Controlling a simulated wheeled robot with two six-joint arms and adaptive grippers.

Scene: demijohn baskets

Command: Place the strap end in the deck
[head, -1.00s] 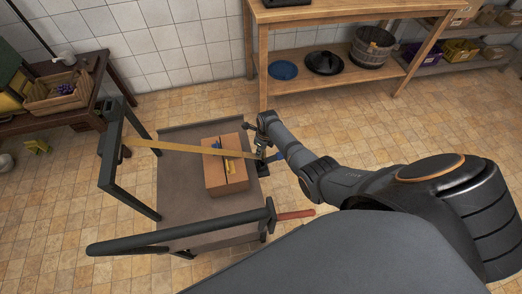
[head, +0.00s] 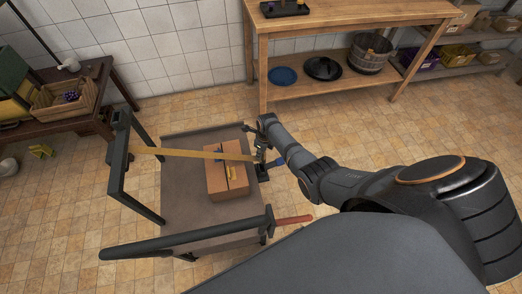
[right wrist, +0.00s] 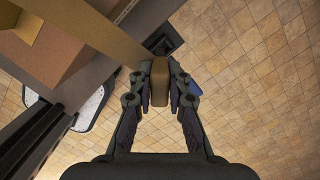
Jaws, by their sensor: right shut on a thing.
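The tan strap (head: 190,154) runs from the upright frame at the left of the dark cart deck (head: 185,200), across the top of a cardboard box (head: 215,182), to the deck's right side. My right gripper (head: 261,152) is at that side, shut on the strap end (right wrist: 159,82). In the right wrist view the brown strap end sits between both fingers, over the floor just outside the deck edge. A dark fitting (right wrist: 164,38) on the deck edge is close ahead of the fingertips. Whether the strap end touches it cannot be told. My left gripper is not in view.
A wooden bench (head: 320,100) stands behind, and a dark table (head: 100,75) with a wooden crate is at left. Tiled floor is clear at right.

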